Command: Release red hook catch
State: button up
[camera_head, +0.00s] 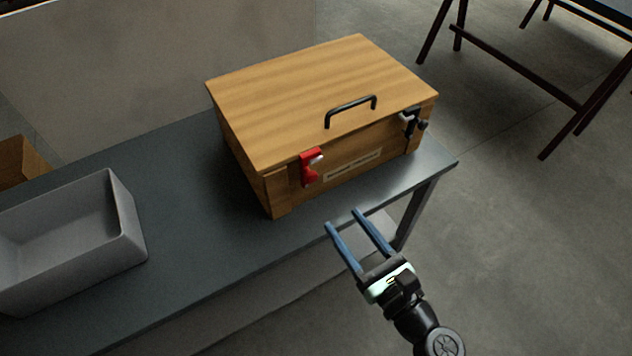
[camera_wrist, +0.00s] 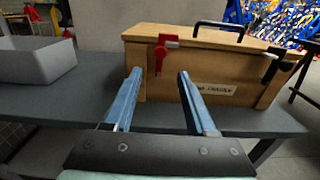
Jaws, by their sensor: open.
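A wooden box (camera_head: 300,95) with a closed lid stands on a dark grey bench. The red hook catch (camera_head: 311,167) is on the left part of its front face, at the lid seam, with a small pale knob. It also shows in the wrist view (camera_wrist: 163,50), above and between my fingers. A black catch (camera_head: 411,123) sits on the right of the same face. My gripper (camera_head: 342,218) is open and empty, with blue fingers pointing at the box front. It is in front of the bench edge, apart from the box and the red catch.
A black handle (camera_head: 350,109) stands up on the lid. A label (camera_head: 352,165) is on the box front. A grey open bin (camera_head: 128,215) stands at the left of the bench (camera_head: 195,240). Bare bench top lies between bin and box.

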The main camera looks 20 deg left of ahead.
aim_at(314, 178)
jog(key=x, duration=1.1)
jog(key=shift+w+a, duration=0.2)
jog(key=shift+w, duration=0.05)
grip_shut()
dwell(0.9)
